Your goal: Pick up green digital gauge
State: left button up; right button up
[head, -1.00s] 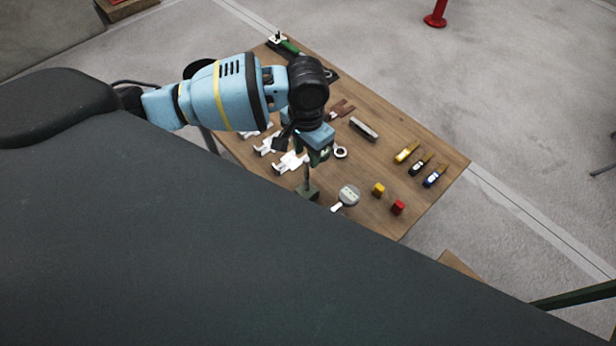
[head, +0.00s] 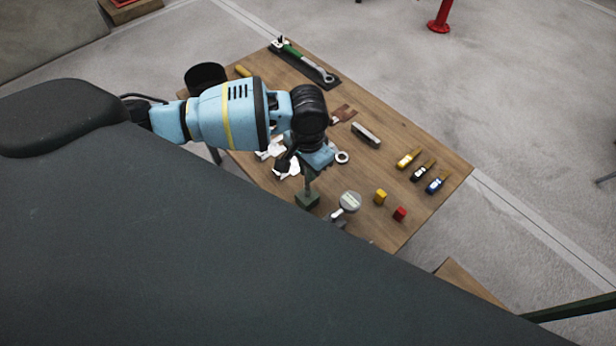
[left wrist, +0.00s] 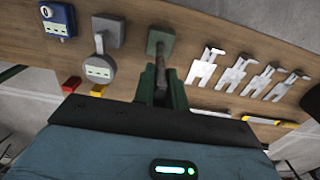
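A green block (head: 307,201) with a thin upright stem stands near the front edge of the wooden table; this looks like the green gauge. In the left wrist view, the green block (left wrist: 160,40) lies just ahead of my left gripper (left wrist: 162,88), and its stem reaches between the dark green fingers. In the head view, my left gripper (head: 309,172) points down directly over the block. The gauge's upper part and display are hidden by the gripper. I cannot tell whether the fingers touch the stem. My right gripper is not in view.
A round grey gauge (head: 350,201) stands close on the right. Yellow (head: 380,196) and red (head: 400,214) blocks are beyond it. White figure-like pieces (left wrist: 207,66) lie on the other side. A metal ring (head: 342,157) and several multimeter-like tools (head: 437,183) lie farther back.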

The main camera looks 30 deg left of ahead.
pick_arm(q)
grip_shut()
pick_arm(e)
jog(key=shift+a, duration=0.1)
pick_arm(q)
jog(key=shift+r, duration=0.1)
dwell(1.1)
